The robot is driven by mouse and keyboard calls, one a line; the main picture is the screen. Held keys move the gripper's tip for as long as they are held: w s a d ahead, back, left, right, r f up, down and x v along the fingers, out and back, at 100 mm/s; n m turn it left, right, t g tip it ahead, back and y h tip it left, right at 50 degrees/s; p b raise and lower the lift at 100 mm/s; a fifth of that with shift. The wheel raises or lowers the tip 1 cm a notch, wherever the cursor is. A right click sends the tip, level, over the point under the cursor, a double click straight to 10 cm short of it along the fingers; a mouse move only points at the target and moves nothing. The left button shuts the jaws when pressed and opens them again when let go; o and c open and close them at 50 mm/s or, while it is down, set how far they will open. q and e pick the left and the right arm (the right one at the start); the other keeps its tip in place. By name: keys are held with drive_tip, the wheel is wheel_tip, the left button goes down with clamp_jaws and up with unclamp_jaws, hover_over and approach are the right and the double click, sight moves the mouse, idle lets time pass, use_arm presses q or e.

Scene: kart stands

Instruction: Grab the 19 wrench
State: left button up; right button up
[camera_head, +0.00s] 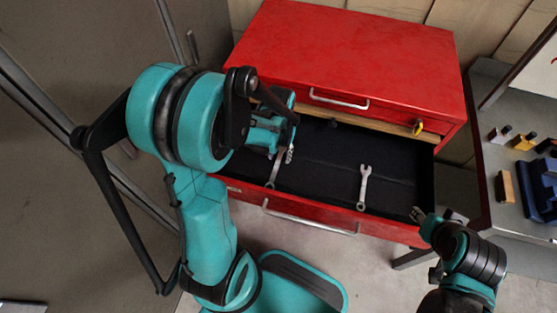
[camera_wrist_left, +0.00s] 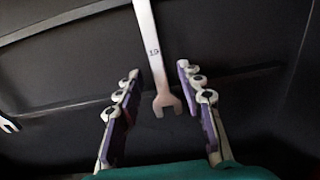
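A silver open-ended wrench (camera_wrist_left: 160,85) lies on the black drawer floor, its jaw pointing toward my left gripper. Its shaft carries a small number that looks like 19. My left gripper (camera_wrist_left: 159,74) is open, with a finger on each side of this wrench and a gap to both. In the head view the left gripper (camera_head: 290,153) is over the left part of the drawer, beside a wrench (camera_head: 273,172) that it partly hides. A second wrench (camera_head: 364,187) lies further right in the drawer. My right gripper (camera_head: 422,215) is by the drawer's right front corner; its opening is unclear.
The open drawer (camera_head: 320,155) belongs to a red cabinet (camera_head: 350,50) with a silver handle (camera_head: 310,222) on its front. A workbench with blue and yellow items (camera_head: 525,142) stands at the right. Another wrench end (camera_wrist_left: 8,124) shows at the wrist view's left edge.

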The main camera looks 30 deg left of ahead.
use_arm(q)
clamp_jaws()
use_arm(e)
drive_tip(key=shift+r, duration=0.1)
